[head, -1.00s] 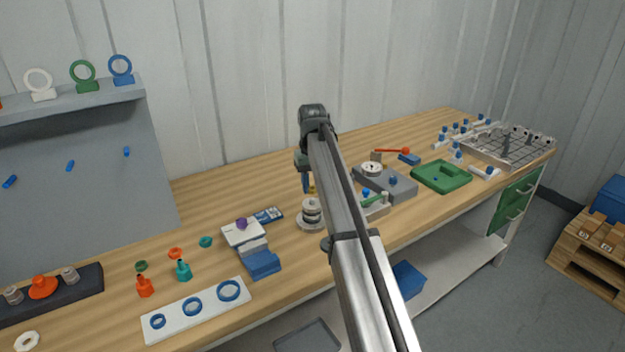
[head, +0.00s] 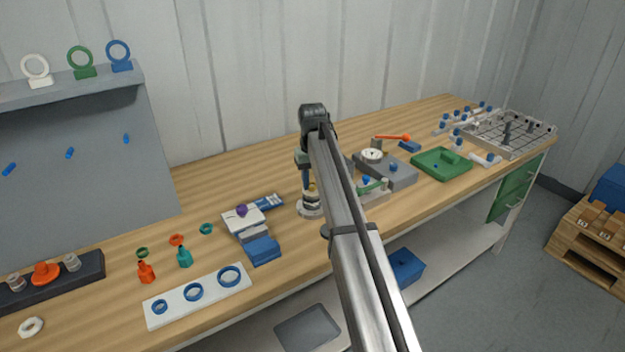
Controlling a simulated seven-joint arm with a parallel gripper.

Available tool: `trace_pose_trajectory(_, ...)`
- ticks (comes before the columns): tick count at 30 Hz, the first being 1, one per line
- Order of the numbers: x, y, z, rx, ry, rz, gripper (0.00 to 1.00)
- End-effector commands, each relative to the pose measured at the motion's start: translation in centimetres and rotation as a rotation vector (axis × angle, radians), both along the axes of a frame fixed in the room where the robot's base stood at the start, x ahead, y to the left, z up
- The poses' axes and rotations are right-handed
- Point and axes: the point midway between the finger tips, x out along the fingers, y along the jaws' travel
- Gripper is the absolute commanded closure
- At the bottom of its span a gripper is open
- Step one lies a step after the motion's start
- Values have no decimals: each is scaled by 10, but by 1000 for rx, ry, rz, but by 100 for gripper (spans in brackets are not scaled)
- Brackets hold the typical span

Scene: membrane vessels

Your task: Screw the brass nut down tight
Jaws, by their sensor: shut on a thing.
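A round membrane vessel (head: 309,211) with pale and dark stacked layers stands upright on the bench, just left of my forearm. My gripper (head: 307,189) points down right over the top of the vessel. It is shut on the brass nut (head: 312,187), of which only a small yellow bit shows between the fingers and my arm. The threads are hidden, and I cannot tell how far down the nut sits. My arm covers the right side of the vessel.
A blue-and-white tube (head: 269,202), a white block with a purple knob (head: 242,217) and a blue block (head: 263,250) lie left of the vessel. A grey fixture (head: 389,172) and a green tray (head: 441,163) stand to the right. The bench behind the vessel is clear.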

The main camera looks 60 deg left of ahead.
Motion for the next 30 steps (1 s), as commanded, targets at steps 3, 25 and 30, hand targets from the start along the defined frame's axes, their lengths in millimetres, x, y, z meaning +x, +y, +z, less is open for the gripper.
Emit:
trace_pose_trajectory(3,0,0,0,0,0,0,58)
trace_pose_trajectory(25,0,1,26,2,-1,0,38)
trace_pose_trajectory(30,1,1,59,2,-1,0,38)
